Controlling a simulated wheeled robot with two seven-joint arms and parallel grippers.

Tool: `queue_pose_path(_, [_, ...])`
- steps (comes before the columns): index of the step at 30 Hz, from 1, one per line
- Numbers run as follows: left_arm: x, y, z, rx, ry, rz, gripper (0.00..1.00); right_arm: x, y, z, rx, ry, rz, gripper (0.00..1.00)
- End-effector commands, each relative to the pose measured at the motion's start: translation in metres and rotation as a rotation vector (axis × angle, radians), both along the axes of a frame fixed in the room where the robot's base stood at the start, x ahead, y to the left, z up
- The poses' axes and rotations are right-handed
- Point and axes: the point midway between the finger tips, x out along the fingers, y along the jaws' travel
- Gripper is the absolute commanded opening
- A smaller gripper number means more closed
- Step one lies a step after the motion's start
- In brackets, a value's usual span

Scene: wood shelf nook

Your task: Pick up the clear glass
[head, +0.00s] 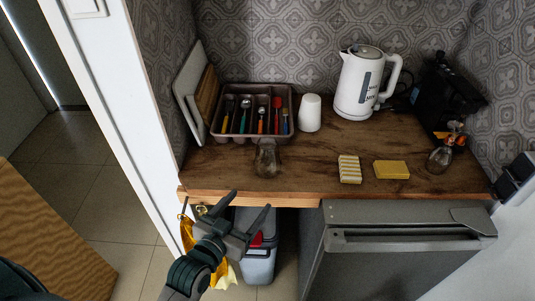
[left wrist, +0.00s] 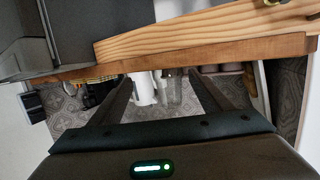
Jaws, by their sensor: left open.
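The clear glass (head: 267,158) stands on the wooden shelf (head: 225,170) near its front edge, in front of the cutlery tray. My left gripper (head: 246,206) is open and empty, in front of the shelf's front edge and apart from the glass. In the left wrist view the open fingers (left wrist: 160,82) show below the wooden edge. A clear shape that looks like the glass (left wrist: 174,90) appears between them, beside the white kettle (left wrist: 144,90). My right gripper is not in view.
A cutlery tray (head: 243,136), a white cup (head: 309,114) and a kettle (head: 357,82) stand behind. A striped block (head: 349,169), a yellow sponge (head: 391,169) and a glass vase (head: 440,159) are right. A bin (head: 258,264) and a grey fridge (head: 400,265) are below.

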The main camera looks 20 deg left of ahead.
Motion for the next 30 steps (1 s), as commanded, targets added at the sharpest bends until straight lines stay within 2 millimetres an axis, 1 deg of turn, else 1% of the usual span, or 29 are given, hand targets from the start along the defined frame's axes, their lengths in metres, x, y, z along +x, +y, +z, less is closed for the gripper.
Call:
queue_pose_path(1, [0.008, 0.001, 0.012, -0.01, -0.057, 0.008, 0.72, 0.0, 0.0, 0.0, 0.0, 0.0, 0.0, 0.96])
queue_pose_path(3, [0.014, 0.004, 0.026, -0.019, -0.123, 0.018, 0.72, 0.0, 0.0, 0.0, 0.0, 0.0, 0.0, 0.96])
queue_pose_path(6, [0.02, 0.006, 0.041, -0.029, -0.188, 0.028, 0.72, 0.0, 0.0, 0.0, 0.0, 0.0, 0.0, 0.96])
queue_pose_path(9, [0.022, 0.008, 0.047, -0.035, -0.219, 0.033, 0.72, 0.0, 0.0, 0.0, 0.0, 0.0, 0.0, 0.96])
queue_pose_path(18, [0.023, 0.008, 0.048, -0.035, -0.222, 0.034, 0.72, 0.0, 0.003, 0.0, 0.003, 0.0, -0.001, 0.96])
queue_pose_path(22, [0.026, 0.007, 0.049, -0.035, -0.222, 0.034, 0.72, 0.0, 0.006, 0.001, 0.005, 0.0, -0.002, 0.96])
queue_pose_path(26, [0.037, 0.006, 0.05, -0.035, -0.223, 0.034, 0.72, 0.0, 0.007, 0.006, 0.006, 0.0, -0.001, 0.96])
queue_pose_path(30, [0.058, 0.004, 0.051, -0.034, -0.223, 0.034, 0.72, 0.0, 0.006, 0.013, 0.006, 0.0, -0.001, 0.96])
